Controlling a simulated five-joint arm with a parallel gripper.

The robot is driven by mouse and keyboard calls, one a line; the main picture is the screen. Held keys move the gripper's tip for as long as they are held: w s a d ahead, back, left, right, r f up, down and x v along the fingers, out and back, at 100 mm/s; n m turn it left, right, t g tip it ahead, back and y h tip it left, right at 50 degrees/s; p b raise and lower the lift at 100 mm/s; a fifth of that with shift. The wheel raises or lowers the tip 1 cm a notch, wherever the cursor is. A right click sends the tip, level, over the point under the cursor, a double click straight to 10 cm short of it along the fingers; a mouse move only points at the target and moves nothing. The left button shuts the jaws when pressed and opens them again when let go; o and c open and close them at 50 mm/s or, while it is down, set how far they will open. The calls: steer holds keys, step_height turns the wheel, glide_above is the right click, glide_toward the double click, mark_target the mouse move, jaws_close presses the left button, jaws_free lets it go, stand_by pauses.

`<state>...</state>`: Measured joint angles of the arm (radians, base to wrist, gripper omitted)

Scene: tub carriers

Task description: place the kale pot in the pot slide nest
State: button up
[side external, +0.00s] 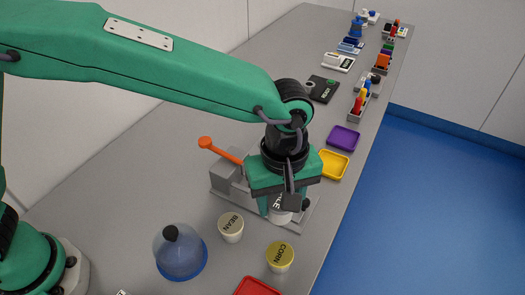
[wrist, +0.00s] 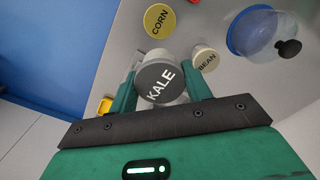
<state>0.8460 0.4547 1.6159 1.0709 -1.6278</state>
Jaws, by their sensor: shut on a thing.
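My gripper (side external: 280,202) is shut on the kale pot (side external: 278,214). In the wrist view the pot (wrist: 163,82) has a dark grey lid reading KALE and sits between the green fingers. In the side view my gripper covers most of it. The grey pot slide (side external: 229,181), with an orange lever (side external: 220,151), is on the table under and behind my gripper. The nest is hidden by my gripper, and I cannot tell whether the pot touches it.
The bean pot (side external: 231,228) and yellow-lidded corn pot (side external: 280,257) stand in front. A clear dome on a blue base (side external: 180,252) is at front left. A red tray (side external: 257,287) is at the front edge. Yellow (side external: 333,163) and purple (side external: 343,138) trays lie behind.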

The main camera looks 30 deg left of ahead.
steer(key=shift+s+d, duration=0.1)
steer(key=shift+d, duration=0.4)
steer(key=w+a+f, duration=0.1)
steer(key=w+f, duration=0.1)
steer(key=w, duration=0.1)
steer(key=w+a+f, duration=0.2)
steer(key=w, duration=0.2)
steer(key=w+a+f, duration=0.1)
steer(key=w+f, duration=0.2)
steer(key=w, duration=0.1)
steer(key=shift+a, duration=0.15)
steer(key=shift+f, duration=1.95)
steer(key=shift+f, duration=0.2)
steer(key=o, duration=1)
steer(key=shift+r, duration=0.15)
